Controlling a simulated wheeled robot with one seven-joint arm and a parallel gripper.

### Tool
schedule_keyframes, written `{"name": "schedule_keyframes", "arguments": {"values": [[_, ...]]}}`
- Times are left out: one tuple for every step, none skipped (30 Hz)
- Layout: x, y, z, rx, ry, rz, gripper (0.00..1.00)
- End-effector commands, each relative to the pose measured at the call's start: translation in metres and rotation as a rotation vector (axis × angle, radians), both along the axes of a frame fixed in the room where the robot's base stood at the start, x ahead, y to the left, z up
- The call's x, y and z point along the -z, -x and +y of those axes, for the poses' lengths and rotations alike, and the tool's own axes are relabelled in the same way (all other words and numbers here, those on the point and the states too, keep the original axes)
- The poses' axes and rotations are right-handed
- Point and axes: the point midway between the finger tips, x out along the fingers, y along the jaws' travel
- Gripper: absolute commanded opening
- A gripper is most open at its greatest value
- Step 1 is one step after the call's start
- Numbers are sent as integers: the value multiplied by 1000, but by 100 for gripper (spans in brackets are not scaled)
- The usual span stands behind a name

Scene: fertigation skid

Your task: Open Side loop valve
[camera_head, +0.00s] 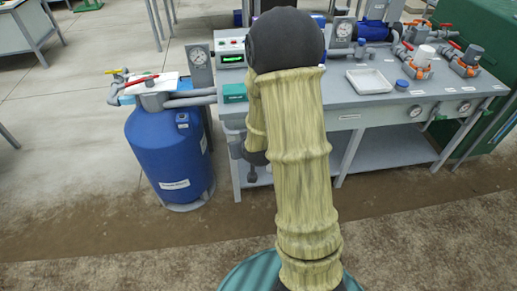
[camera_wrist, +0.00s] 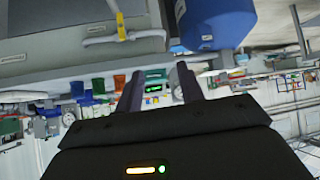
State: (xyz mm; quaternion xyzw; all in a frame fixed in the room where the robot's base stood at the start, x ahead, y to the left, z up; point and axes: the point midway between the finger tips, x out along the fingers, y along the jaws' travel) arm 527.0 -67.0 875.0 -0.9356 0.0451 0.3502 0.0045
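I cannot read which valve is labelled Side loop. Several lever valves show in the head view. A red lever (camera_head: 141,81) and a yellow lever (camera_head: 117,71) sit on pipes at the top of the blue tank (camera_head: 168,150). Red-handled valves with orange fittings (camera_head: 419,66) stand at the bench's right end.
The grey bench (camera_head: 345,110) carries a white tray (camera_head: 369,80), a blue-capped jar (camera_head: 402,86), gauges and a controller with a green display (camera_head: 232,58). A green cabinet (camera_head: 490,120) stands at the right. The floor in front of the bench is clear.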

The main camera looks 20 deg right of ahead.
Motion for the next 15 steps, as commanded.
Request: {"name": "schedule_keyframes", "arguments": {"values": [[36, -8, -8, 12, 4, -43, 38], [46, -13, -13, 18, 7, -75, 38], [59, -20, -19, 27, 11, -119, 38], [70, -24, -23, 32, 15, -150, 38], [80, -28, -27, 38, 18, -182, 38], [93, -32, -33, 47, 23, -225, 38], [103, -35, -37, 53, 28, -258, 38], [113, -37, -41, 60, 32, -291, 38], [126, -39, -47, 71, 38, -333, 38], [136, -41, -51, 79, 43, -366, 38], [145, -41, -56, 87, 48, -396, 38], [158, -42, -62, 100, 55, -440, 38], [168, -42, -66, 109, 61, -472, 38], [176, -41, -70, 117, 67, -505, 38], [187, -39, -75, 130, 74, -545, 38]]}}
